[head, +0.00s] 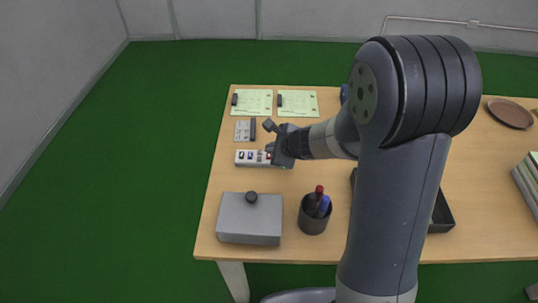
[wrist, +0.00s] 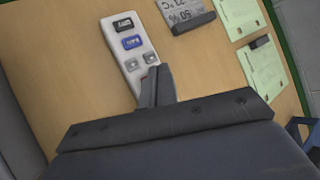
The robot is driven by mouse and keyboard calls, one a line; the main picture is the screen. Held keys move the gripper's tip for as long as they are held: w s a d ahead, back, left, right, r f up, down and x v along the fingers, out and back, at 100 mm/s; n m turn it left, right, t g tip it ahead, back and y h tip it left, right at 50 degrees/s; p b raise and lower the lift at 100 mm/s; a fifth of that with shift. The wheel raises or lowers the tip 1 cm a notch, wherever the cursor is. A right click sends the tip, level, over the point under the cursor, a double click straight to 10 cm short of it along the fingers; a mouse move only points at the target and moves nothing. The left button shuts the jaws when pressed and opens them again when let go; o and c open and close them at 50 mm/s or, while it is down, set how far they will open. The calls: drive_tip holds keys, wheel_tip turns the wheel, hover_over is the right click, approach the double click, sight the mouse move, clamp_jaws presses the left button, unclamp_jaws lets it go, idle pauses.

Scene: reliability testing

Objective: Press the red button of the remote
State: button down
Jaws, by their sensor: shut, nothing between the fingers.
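The white remote (head: 245,161) lies flat on the wooden table, left of my arm in the head view. In the wrist view the remote (wrist: 119,53) shows a black button, a blue button and two grey buttons. My gripper (head: 270,148) is shut and empty, above the right part of the remote. In the wrist view the shut fingers (wrist: 157,72) cover the remote's near end. A small reddish trace shows beside the fingertips; the red button is otherwise hidden behind them. I cannot tell whether the fingertips touch the remote.
A small grey display device (head: 243,131) and two clipboards (head: 252,103) lie behind the remote. A grey box with a black knob (head: 248,222) and a pen cup (head: 312,220) stand in front. A dark tray (head: 441,218) is partly behind my arm.

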drive_tip(key=shift+f, duration=0.1)
idle(0.3)
drive_tip(key=shift+f+b, duration=0.35)
drive_tip(key=shift+b, duration=0.25)
drive_tip(key=shift+f+b, duration=0.3)
drive_tip(key=shift+b, duration=0.1)
idle(0.3)
drive_tip(key=shift+r, duration=0.1)
drive_tip(key=shift+r+p, duration=0.65)
drive_tip(key=shift+r, duration=0.1)
wheel_tip(320, 180, up, 5)
drive_tip(key=p, duration=0.4)
drive_tip(key=shift+s, duration=0.1)
idle(0.9)
